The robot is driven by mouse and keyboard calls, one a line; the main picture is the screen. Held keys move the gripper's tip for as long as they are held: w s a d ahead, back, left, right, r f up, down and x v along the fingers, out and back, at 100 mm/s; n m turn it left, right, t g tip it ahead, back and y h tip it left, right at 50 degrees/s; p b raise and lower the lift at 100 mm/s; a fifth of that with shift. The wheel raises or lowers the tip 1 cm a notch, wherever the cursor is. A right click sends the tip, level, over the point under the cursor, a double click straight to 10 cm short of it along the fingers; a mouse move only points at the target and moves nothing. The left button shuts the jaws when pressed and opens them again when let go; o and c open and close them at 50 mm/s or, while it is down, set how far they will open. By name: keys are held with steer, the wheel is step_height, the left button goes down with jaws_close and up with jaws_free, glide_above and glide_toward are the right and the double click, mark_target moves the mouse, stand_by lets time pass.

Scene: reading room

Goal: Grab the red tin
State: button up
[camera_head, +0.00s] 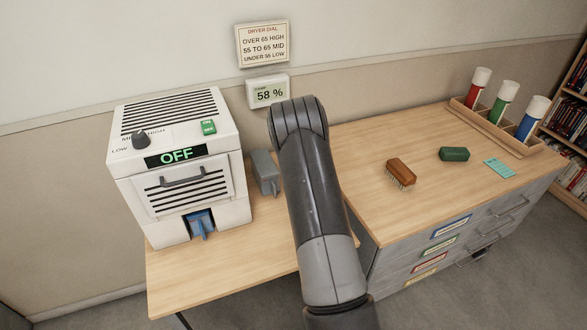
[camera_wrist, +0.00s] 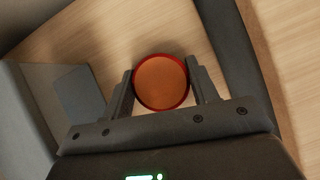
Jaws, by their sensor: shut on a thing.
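The red tin (camera_wrist: 160,82) shows from above in the wrist view as a round thing with a red rim and an orange-brown top. My gripper (camera_wrist: 161,76) has one finger against each side of it and is shut on it. Pale wood shows around and beyond the tin; I cannot tell whether the tin touches it. In the head view my arm bends over the table between the white dryer and the drawer cabinet, and the tin and my fingertips are hidden there.
The white dryer (camera_head: 228,165) reads OFF, with a blue part at its base. A grey block (camera_head: 264,168) stands beside it. The cabinet top (camera_head: 370,155) bears a brown brush (camera_head: 400,171), a green block (camera_head: 454,154), a teal card (camera_head: 499,168) and a rack (camera_head: 540,146) of three tubes.

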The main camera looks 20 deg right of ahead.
steer(key=shift+c, duration=1)
steer(key=shift+r, duration=0.15)
